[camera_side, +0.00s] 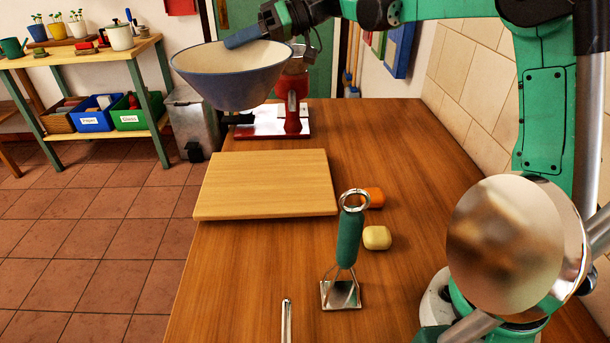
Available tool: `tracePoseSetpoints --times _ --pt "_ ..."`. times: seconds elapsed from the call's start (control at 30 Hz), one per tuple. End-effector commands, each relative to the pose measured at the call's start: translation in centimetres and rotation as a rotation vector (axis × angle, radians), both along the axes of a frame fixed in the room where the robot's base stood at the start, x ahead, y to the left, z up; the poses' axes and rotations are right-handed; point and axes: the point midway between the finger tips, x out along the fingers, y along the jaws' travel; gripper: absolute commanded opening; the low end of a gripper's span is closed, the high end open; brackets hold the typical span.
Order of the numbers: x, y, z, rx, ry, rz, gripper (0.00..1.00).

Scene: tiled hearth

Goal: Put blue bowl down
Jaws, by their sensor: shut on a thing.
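The blue bowl (232,88) is blue outside and cream inside. It hangs upright in the air at the upper middle of the side view, above the far end of the cutting board. My gripper (247,37) is shut on the bowl's rim at its upper right. One finger lies over the inside of the rim. The other finger is mostly hidden behind the bowl and the arm.
A wooden cutting board (266,186) lies bare on the counter (400,150).

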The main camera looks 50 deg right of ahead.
Motion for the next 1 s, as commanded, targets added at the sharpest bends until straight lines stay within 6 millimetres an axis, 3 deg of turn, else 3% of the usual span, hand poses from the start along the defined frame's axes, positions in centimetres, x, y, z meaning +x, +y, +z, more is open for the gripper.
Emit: tracePoseSetpoints --times 0.03,0.13,0.37,0.47,0.8,1.0 --pt "0.5 -1.7 0.2 0.003 -0.001 -0.045 0.0" --pt "1.1 -4.1 0.5 0.007 -0.002 -0.107 0.0" --pt "1.6 -6.6 0.2 0.009 -0.003 -0.172 0.0" --pt "1.7 -6.7 -1.4 0.01 -0.003 -0.175 0.0" --pt "1.6 -6.6 -10.8 0.009 -0.003 -0.174 0.0" --pt "1.6 -6.6 -14.6 0.01 -0.003 -0.173 0.0"
